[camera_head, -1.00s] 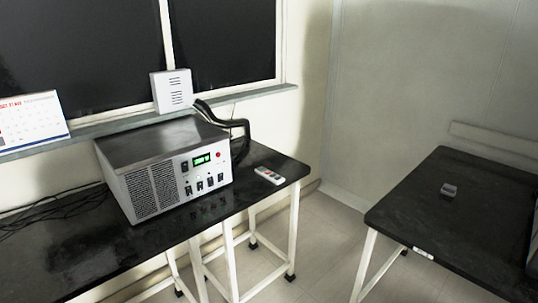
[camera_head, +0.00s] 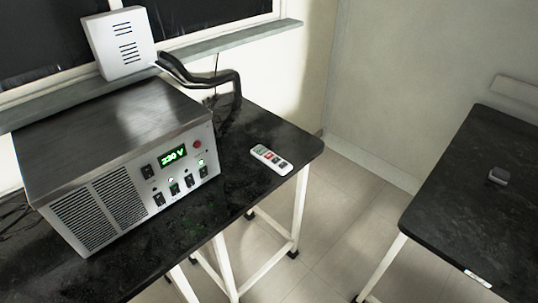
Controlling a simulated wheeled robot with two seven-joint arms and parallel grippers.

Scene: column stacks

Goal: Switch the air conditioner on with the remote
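A white remote (camera_head: 271,158) with coloured buttons lies flat on the black table (camera_head: 240,195), near its right end. A grey metal box (camera_head: 120,165) with vents, switches and a green display reading 230 V stands to its left on the same table. A white slotted unit (camera_head: 119,43) sits on the window ledge behind the box. I cannot tell whether either is the air conditioner. Neither of my grippers is in view.
A thick black hose (camera_head: 205,76) runs from behind the box. A second black table (camera_head: 475,200) at the right carries a small grey object (camera_head: 499,176). Tiled floor (camera_head: 335,225) lies between the tables. The tabletop around the remote is clear.

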